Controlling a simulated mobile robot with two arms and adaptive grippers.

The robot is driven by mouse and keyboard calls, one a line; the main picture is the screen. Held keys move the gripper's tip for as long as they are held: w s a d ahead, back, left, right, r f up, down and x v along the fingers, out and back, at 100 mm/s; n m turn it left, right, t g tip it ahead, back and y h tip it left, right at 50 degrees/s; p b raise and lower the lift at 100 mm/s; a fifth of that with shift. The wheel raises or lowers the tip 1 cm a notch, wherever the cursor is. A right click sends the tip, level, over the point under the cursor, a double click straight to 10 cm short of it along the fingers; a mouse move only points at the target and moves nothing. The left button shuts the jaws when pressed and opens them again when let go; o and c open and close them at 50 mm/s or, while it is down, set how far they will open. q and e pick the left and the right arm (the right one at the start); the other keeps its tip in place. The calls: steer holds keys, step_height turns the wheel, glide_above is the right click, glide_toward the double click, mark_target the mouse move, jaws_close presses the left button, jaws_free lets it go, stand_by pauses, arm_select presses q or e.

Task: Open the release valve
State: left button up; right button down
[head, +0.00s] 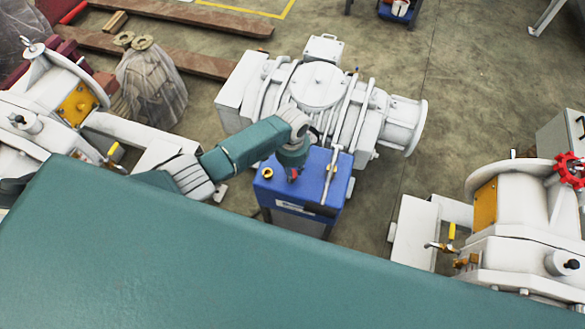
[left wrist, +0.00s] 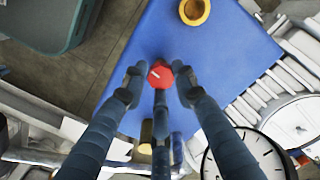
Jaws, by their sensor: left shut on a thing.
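A small red knob (left wrist: 160,75) with a white mark stands on top of a blue vacuum unit (left wrist: 150,40); I take it to be the release valve. In the left wrist view, the dark fingers of my left gripper (left wrist: 159,82) close around the knob from several sides. In the head view, my teal left arm reaches over the blue unit (head: 268,188), and my left gripper (head: 292,170) is at its top, with a bit of red (head: 293,175) showing. The fingers are too small there to make out. My right gripper is in neither view.
A yellow ring port (left wrist: 194,11) sits on the blue top near the knob. A dial gauge (left wrist: 245,155) is close by. A large white pump (head: 320,90) stands behind the unit. A white machine with a red handwheel (head: 568,170) is at right. Floor between is clear.

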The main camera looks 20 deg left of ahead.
arm_select(q)
steer(key=shift+s+a+f+n, duration=0.1)
steer(key=shift+s+a+n, duration=0.1)
steer(key=shift+a+n, duration=0.25)
stand_by(0.3)
steer(key=o, duration=1.2)
steer(key=shift+d, duration=0.1)
steer(key=shift+c, duration=0.2)
steer(key=shift+d, duration=0.15)
steer(key=shift+r, duration=0.4)
step_height(320, 180, up, 11)
steer(key=shift+r, duration=0.2)
steer(key=shift+s, duration=0.1)
